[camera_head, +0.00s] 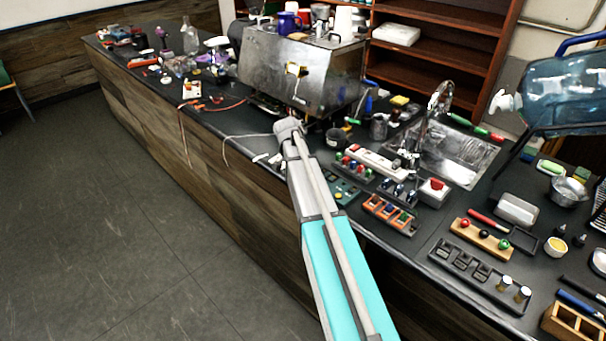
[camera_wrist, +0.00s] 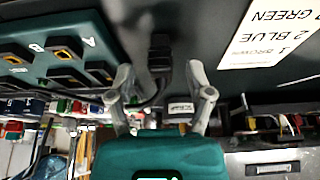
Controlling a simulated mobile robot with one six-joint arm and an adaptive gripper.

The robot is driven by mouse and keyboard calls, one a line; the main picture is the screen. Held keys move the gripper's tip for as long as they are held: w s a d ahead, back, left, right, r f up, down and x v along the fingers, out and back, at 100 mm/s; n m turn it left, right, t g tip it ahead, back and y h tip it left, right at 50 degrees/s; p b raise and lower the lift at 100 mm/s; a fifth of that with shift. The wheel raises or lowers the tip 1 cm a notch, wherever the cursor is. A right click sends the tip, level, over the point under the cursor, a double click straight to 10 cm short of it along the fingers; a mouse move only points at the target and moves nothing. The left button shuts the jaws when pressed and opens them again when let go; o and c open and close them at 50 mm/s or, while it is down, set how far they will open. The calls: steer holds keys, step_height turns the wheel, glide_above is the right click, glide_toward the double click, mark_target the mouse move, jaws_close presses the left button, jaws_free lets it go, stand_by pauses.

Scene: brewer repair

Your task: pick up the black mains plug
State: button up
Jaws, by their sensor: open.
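In the wrist view, the black mains plug (camera_wrist: 160,52) lies on the dark surface, with its dark cable running from it toward the gripper. My gripper (camera_wrist: 160,74) is open. Its two grey fingers stand apart, one to the left and one to the right of the plug and cable, with a gap on each side. I cannot tell how far the fingertips are above the surface. In the head view, my arm reaches to the counter in front of the steel brewer (camera_head: 301,70), and I cannot make out the plug there.
A teal panel with lettered sockets (camera_wrist: 50,50) is close on the left in the wrist view. A white card listing wire colours (camera_wrist: 268,35) is on the right. In the head view, racks of small parts (camera_head: 390,214) and a sink (camera_head: 455,155) crowd the counter (camera_head: 420,240) to the right.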

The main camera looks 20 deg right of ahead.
steer(key=shift+w+d+f, duration=0.1)
steer(key=shift+d+f, duration=0.05)
steer(key=shift+f, duration=0.25)
stand_by(0.3)
jaws_close()
